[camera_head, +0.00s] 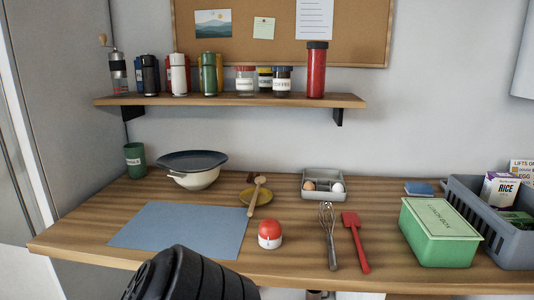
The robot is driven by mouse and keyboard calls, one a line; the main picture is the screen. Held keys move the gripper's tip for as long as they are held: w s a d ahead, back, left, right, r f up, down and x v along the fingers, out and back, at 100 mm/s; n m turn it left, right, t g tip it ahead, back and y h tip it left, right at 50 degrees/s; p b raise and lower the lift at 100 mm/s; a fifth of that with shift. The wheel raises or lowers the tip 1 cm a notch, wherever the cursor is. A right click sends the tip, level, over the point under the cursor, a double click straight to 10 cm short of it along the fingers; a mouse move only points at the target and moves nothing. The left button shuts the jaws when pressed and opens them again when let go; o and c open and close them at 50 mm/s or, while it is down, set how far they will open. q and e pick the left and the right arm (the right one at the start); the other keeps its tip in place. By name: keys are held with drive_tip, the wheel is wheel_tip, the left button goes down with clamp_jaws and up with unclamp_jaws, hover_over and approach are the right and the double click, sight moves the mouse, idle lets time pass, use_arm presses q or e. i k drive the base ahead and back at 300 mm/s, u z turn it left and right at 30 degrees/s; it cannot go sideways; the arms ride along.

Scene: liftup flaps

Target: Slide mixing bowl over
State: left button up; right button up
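The mixing bowl (196,180) stands upright toward the back left of the wooden counter. It is cream outside, with a dark blue-black round top or inside and a small lug on its left side. I cannot tell whether the dark part is its inside or a separate piece on it. It stands just behind the blue-grey mat (175,229), which lies flat and bare at the front left. Neither of my grippers is in view, and nothing touches the bowl.
A green cup (134,161) stands left of the bowl; a yellow dish (263,197) with wooden utensils lies right. A red-and-white timer (270,234), whisk (329,237), red spatula (355,241), egg tray (324,196), green box (440,232) and grey crate (465,198) lie farther right. A shelf (230,100) hangs above.

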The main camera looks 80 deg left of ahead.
sight(199, 181)
drive_tip(key=u, duration=2)
